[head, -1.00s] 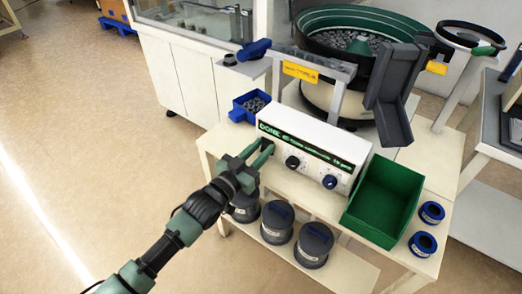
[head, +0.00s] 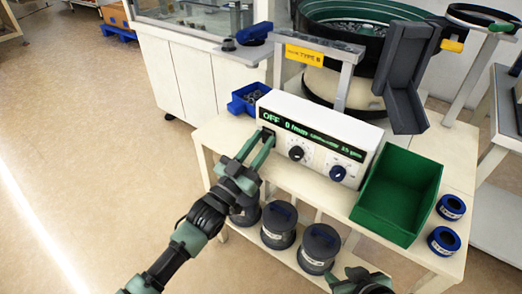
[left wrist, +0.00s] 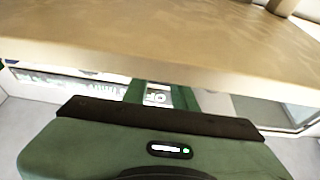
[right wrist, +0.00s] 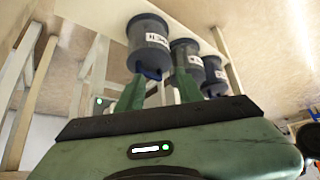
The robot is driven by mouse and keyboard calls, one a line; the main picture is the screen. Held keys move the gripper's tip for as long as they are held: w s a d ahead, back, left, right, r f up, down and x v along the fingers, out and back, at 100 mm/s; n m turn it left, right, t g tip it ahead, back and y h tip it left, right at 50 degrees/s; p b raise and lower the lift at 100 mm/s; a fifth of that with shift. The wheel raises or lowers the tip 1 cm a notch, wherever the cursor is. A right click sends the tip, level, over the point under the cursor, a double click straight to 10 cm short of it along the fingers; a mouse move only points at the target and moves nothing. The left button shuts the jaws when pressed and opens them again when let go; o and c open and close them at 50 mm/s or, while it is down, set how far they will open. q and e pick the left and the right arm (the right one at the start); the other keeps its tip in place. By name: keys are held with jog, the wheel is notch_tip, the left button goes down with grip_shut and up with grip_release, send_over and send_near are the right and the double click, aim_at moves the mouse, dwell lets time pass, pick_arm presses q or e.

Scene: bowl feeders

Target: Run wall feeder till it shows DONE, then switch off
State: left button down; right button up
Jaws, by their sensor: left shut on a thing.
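The wall feeder's white control box (head: 318,112) stands on the table. Its green-lit display (head: 272,117) reads OFF at the left, with smaller text after it. My left gripper (head: 268,136) is shut on the dark switch at the box's left front; the fingers largely hide the switch. In the left wrist view, the same fingers (left wrist: 162,95) show against part of the panel lettering. My right gripper (right wrist: 161,85) is open and empty, low near the dark canisters.
The feeder bowl (head: 362,35) and grey chute (head: 403,80) stand behind the box. A green bin (head: 398,200) stands to its right, and a blue parts tray (head: 243,104) behind left. Dark canisters (head: 278,225) are on the lower shelf. Floor is clear at left.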

jog(key=w, duration=0.1)
jog(key=w+a+r+t, duration=0.1)
jog(key=shift+w+t, duration=0.3)
jog(key=shift+w, duration=0.05)
pick_arm(q)
jog(key=c, duration=1.1)
grip_release()
jog(key=shift+s+a+f, duration=0.15)
jog(key=shift+s+a, duration=0.05)
jog(key=v, duration=0.7)
jog(key=shift+s+f+p, duration=0.1)
jog(key=shift+f+p, duration=0.05)
jog(key=shift+p, duration=0.2)
pick_arm(e)
jog(key=s+g, duration=0.1)
jog(key=s+d+f+g, duration=0.1)
jog(key=s, duration=0.1)
jog(key=s+f, duration=0.1)
jog(key=s, duration=0.1)
jog(key=shift+d+f+g, duration=0.25)
jog(key=shift+d+g, duration=0.1)
jog(key=shift+g, duration=0.05)
